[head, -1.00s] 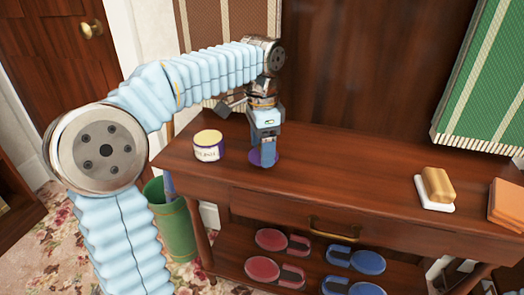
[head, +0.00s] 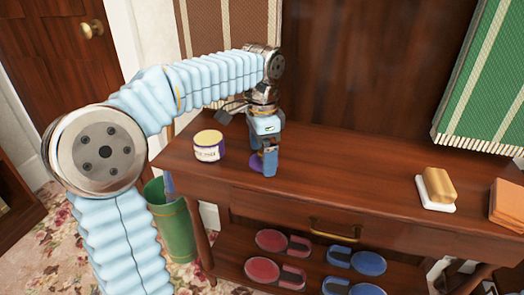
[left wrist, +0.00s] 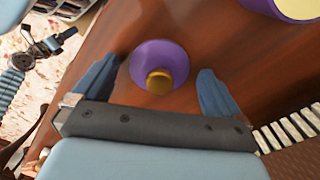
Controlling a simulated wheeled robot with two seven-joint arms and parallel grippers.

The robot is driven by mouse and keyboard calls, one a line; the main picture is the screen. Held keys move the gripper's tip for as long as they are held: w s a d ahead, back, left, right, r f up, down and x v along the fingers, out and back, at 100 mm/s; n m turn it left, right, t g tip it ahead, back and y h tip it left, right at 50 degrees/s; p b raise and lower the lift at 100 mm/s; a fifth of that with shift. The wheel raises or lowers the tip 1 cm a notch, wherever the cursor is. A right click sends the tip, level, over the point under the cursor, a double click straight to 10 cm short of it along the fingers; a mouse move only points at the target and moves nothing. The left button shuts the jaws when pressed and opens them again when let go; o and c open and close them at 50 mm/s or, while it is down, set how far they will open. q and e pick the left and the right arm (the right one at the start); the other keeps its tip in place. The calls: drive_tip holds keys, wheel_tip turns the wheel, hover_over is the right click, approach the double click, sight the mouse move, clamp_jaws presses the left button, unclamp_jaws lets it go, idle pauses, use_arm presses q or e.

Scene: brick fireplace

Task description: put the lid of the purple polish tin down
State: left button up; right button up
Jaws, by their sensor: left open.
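The purple lid (left wrist: 160,64) with a round gold knob lies flat on the brown wooden table, knob up. In the head view the lid (head: 256,163) is partly hidden by my left gripper (head: 268,169). In the left wrist view my left gripper (left wrist: 158,78) is open, one blue finger on each side of the lid, with gaps between. The polish tin (head: 208,147), cream with a purple rim and a label, stands on the table left of the lid. Part of the tin (left wrist: 292,10) shows at the top right of the left wrist view. My right gripper is not recognisable.
A yellow-brown block on a white dish (head: 437,190) and an orange block (head: 507,203) lie at the table's right. The table (head: 345,180) is clear between them and the lid. Red and blue brushes lie on the lower shelf. A green bin (head: 172,225) stands at the left.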

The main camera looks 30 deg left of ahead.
use_arm(q)
wheel_tip(320, 180, up, 12)
drive_tip(key=p, duration=0.2)
drive_tip(key=shift+p, duration=0.35)
drive_tip(key=shift+r, duration=0.1)
